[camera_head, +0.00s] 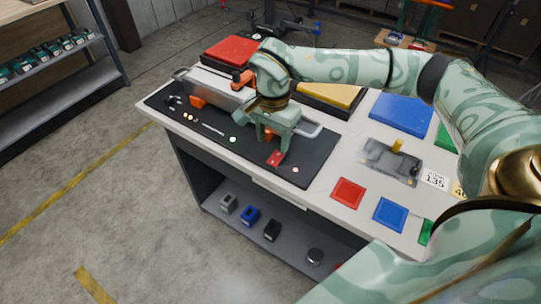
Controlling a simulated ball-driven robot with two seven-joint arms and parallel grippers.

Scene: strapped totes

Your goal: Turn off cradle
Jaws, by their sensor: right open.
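A long grey tote-like cradle (215,88) with metal end handles and orange clips lies along the back of a black mat (190,117) on the white bench. Several small buttons or lights and a thin bar lie along the mat's front part; I cannot tell which is the cradle's switch. My right gripper (272,148) reaches down over the right part of the cradle, hiding some of it, with its jaws open. A small red piece (276,158) shows at its tips; I cannot tell whether they touch it. My left gripper is out of view.
A grey fixture with a yellow knob (396,146) stands on the bench's right side. Red (348,193) and blue (390,214) squares lie at the front; red (230,52), yellow (331,93) and blue (402,113) trays are behind. Several small items sit on the lower shelf (285,248).

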